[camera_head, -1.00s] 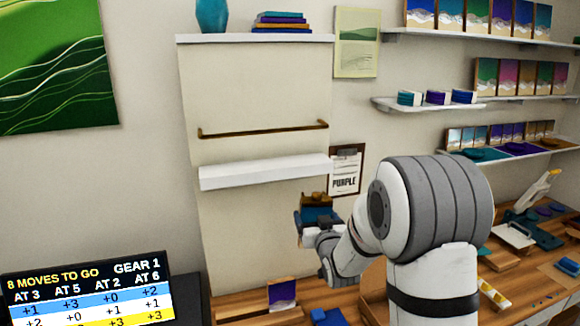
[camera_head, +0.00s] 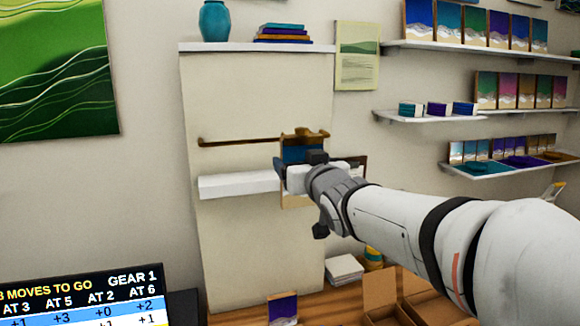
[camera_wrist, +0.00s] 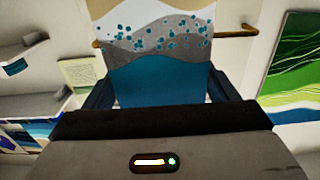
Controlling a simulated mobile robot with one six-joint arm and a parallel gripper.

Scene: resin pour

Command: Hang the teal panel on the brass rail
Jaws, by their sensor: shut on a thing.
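The teal panel (camera_wrist: 160,75) is in my gripper (camera_wrist: 158,92), between the two dark fingers. Its face shows teal, grey with teal dots, white and tan bands. In the head view the panel (camera_head: 292,153) is mostly hidden by my gripper (camera_head: 298,168), with a brown-gold piece showing at its top edge. The brass rail (camera_head: 240,142) runs across the cream wall board, and its right part is hidden behind the panel and gripper. In the wrist view the rail (camera_wrist: 237,34) shows on both sides of the panel. I cannot tell whether panel and rail touch.
A white ledge (camera_head: 238,186) juts out just below the rail. A top shelf (camera_head: 230,47) above holds a teal vase (camera_head: 214,21) and stacked books (camera_head: 281,33). Wall shelves (camera_head: 470,48) with small panels stand at right. The wooden bench (camera_head: 250,312) below holds boxes.

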